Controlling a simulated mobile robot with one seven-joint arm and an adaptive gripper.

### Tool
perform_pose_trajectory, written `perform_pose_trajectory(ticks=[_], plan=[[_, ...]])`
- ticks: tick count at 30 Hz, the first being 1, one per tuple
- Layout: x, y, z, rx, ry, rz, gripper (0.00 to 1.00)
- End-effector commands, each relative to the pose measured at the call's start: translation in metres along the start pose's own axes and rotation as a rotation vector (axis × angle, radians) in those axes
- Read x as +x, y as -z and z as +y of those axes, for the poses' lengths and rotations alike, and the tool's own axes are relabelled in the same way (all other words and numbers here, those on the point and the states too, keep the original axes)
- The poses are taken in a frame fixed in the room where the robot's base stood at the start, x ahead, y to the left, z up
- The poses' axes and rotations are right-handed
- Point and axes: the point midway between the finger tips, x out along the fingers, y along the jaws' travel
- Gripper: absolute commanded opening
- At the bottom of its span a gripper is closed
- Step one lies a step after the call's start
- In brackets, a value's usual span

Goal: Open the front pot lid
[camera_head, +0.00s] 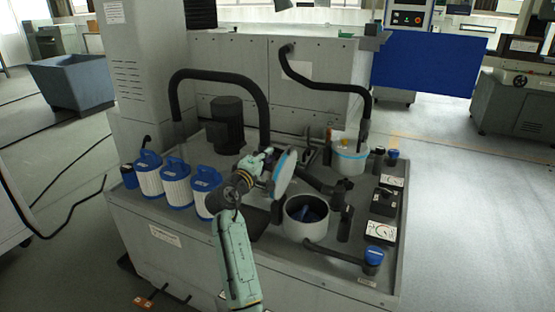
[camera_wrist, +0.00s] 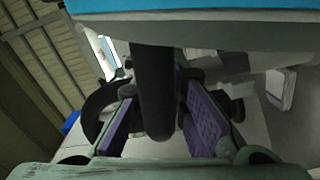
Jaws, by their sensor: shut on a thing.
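The front pot (camera_head: 307,232) stands on the machine's grey top with its mouth uncovered, and something blue shows inside it. Its lid (camera_head: 284,172), a pale disc with a blue rim, is tilted steeply up to the left of the pot, apart from it. My gripper (camera_head: 262,168) is shut on the lid's dark handle. In the wrist view the handle (camera_wrist: 152,90) stands between the purple pads of my gripper (camera_wrist: 155,120), with the lid's blue-edged disc (camera_wrist: 220,28) across the top. The lid hides part of the surface behind it.
A rear pot (camera_head: 349,160) with a blue-rimmed lid stands further back, near a black hose. White filter cartridges with blue tops (camera_head: 175,178) stand at the left. Small gauges (camera_head: 381,229) and a blue-capped fitting (camera_head: 375,257) line the right edge.

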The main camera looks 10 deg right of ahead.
Motion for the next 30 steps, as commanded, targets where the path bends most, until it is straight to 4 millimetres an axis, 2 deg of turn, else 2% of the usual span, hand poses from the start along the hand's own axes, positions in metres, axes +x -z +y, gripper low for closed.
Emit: perform_pose_trajectory(ticks=[3, 12, 30], plan=[[-0.001, 0.016, -0.007, -0.097, -0.002, 0.006, 0.00], [-0.001, 0.035, -0.024, -0.273, -0.002, 0.005, 0.00], [0.000, 0.041, -0.033, -0.351, -0.004, 0.001, 0.00]])
